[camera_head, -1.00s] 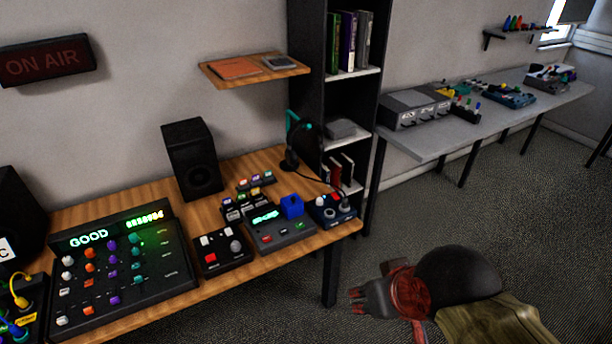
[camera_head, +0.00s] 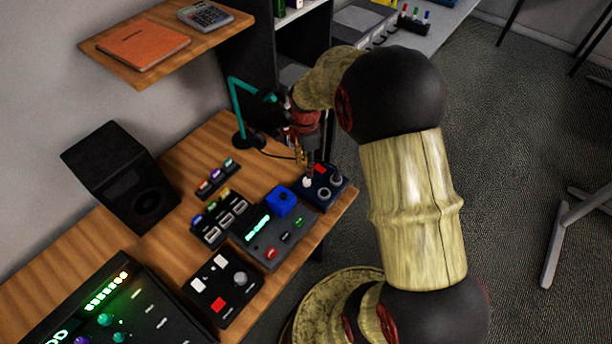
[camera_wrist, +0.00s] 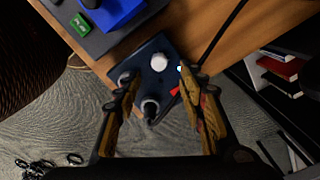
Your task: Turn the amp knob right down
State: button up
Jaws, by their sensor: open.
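A small dark blue box (camera_head: 316,200) stands at the right end of the wooden desk; I take it for the amp, though no label is readable. It carries a white knob (camera_head: 307,182), grey-ringed dark knobs (camera_head: 324,193) and a red part (camera_head: 320,168). My gripper (camera_head: 305,160) hangs just above the box's far side. In the wrist view my gripper (camera_wrist: 158,82) is open, its fingers spread over the box. The white knob (camera_wrist: 158,62) lies between and beyond the fingertips, and a dark knob (camera_wrist: 150,107) shows between the fingers. No finger clearly touches a knob.
A grey unit with a blue block (camera_head: 281,203) stands left of the box. A lamp (camera_head: 244,136) rises behind, close to my gripper. A shelf (camera_head: 150,62) with an orange notebook hangs at upper left. The wooden desk's (camera_head: 196,171) right edge is near the box.

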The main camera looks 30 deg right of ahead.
aim_at(307, 180)
jog(key=shift+s+f, duration=0.15)
jog(key=shift+f, duration=0.55)
notch_tip(307, 180, down, 6)
jog(key=shift+f+b, duration=0.25)
jog(key=shift+b, duration=1)
jog(key=c, duration=0.4)
grip_shut()
